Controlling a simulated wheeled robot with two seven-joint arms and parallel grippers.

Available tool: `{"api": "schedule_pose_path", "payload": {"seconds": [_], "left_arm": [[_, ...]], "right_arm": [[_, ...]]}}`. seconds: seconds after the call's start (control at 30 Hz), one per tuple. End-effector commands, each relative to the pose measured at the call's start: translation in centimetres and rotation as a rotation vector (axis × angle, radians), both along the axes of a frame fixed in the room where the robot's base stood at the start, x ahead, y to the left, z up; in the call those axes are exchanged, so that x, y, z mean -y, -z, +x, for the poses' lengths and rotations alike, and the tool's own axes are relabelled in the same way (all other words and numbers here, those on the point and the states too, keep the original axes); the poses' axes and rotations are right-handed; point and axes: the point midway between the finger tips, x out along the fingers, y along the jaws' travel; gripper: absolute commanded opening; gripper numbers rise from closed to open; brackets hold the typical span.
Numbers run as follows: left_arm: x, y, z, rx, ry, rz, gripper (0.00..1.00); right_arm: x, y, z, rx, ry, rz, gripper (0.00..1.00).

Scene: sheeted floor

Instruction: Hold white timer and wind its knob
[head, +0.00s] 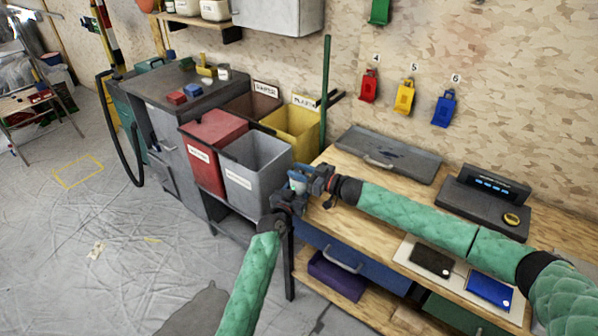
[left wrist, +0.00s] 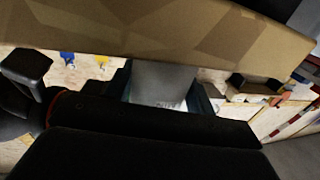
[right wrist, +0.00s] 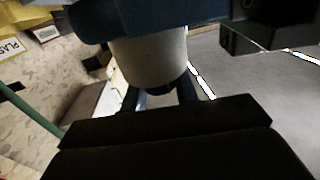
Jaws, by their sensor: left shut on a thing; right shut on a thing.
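The white timer (head: 297,178) is held between my two grippers in front of the bench's left end, clear of the bench top. It is small and partly covered by the fingers. My left gripper (head: 288,199) is shut on it from below; a pale grey part of the timer (left wrist: 165,82) shows between the fingers in the left wrist view. My right gripper (head: 311,183) is shut on it from the right; a whitish rounded part (right wrist: 150,62) shows in the right wrist view, with dark blue finger parts above it. I cannot make out the knob.
Grey (head: 258,177), red (head: 212,135) and yellow bins stand left and behind the grippers. Open floor lies at the left.

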Motion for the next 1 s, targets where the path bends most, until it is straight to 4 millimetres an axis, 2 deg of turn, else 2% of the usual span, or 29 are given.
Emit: {"api": "schedule_pose_path", "payload": {"seconds": [0.5,0.53,0.63,1.0], "left_arm": [[0.17,-0.08,-0.06,0.001,0.002,0.0,0.28],[0.17,-0.08,-0.06,0.001,0.002,0.0,0.28],[0.15,-0.07,-0.05,0.001,0.002,0.0,0.28],[0.07,-0.06,-0.01,0.001,0.001,0.0,0.28]], "right_arm": [[0.03,-0.03,0.04,0.0,0.064,-0.002,0.07],[0.03,-0.03,0.03,0.0,0.064,-0.002,0.32],[0.01,-0.04,0.03,0.0,0.063,-0.001,0.51],[0.36,0.01,-0.19,-0.001,0.063,-0.001,0.51]]}}
